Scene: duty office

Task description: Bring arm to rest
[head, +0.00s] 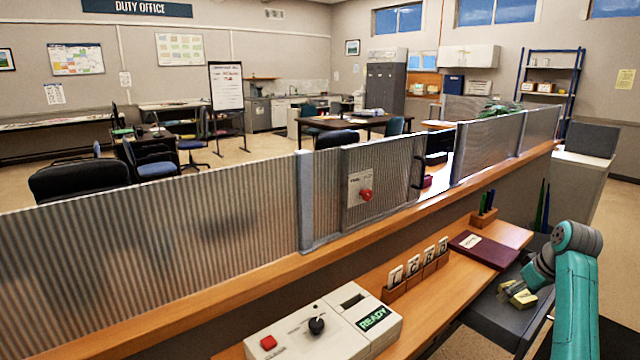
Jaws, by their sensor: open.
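My gripper (517,293) is at the lower right of the head view, at the end of my teal arm. It hangs over a dark grey surface (490,318) beside the wooden ledge. Its tan fingers look small and apart, and I see nothing clearly held between them.
A wooden ledge (423,318) carries a control box (318,330) reading READY, a rack of lettered cards (416,275), a maroon folder (480,248) and a pen holder (484,217).

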